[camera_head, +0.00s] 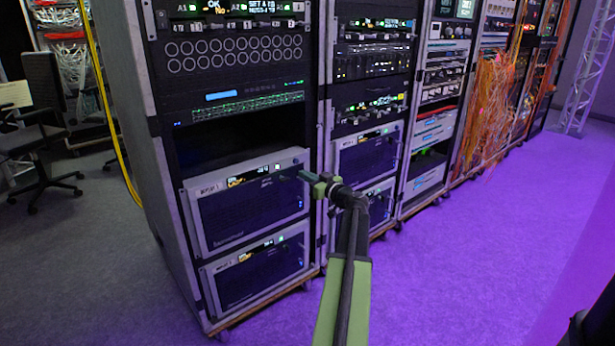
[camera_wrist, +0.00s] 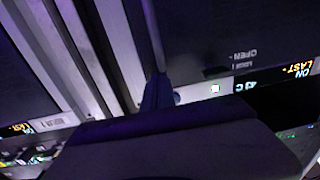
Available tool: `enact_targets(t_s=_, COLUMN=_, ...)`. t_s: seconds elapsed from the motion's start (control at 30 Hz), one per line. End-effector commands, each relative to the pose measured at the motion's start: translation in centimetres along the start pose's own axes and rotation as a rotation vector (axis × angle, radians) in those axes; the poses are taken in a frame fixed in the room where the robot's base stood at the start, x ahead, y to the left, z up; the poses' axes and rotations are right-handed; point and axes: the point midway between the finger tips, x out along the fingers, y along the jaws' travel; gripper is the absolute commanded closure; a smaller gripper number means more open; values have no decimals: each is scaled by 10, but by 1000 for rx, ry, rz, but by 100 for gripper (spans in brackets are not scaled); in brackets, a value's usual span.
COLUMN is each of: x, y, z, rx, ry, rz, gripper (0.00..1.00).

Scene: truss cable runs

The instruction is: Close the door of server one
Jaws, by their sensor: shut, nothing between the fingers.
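Two grey-framed servers with dark fronts sit low in the left rack in the head view. The upper server (camera_head: 250,206) has a small label and a lit display along its top edge; the label is too small to read surely. The lower server (camera_head: 258,272) looks alike. I cannot tell whether either door is fully closed. My gripper (camera_head: 307,178) is shut and empty, in front of the upper server's top right corner. In the wrist view, my gripper (camera_wrist: 162,88) is beside a light strip with a lit display and the word OPEN. Contact is unclear.
The neighbouring rack holds two similar servers, the upper one (camera_head: 367,152) close right of my arm. More racks with orange cables (camera_head: 490,110) run to the back right. A black chair (camera_head: 40,130) stands far left. The purple-lit floor (camera_head: 480,250) at right is clear.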

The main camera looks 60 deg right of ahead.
Motion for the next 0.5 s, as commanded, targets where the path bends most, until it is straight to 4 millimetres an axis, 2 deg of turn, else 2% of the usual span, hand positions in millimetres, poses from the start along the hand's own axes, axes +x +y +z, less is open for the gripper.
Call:
enact_targets(t_s=0.1, x=-26, y=-9, z=0, rx=-4, ry=-3, rz=-4, gripper=100)
enact_targets(t_s=0.3, x=-82, y=-11, z=1, rx=-5, ry=-4, rz=-4, gripper=100)
enact_targets(t_s=0.5, x=-113, y=-10, z=1, rx=-5, ry=-5, rz=-6, gripper=100)
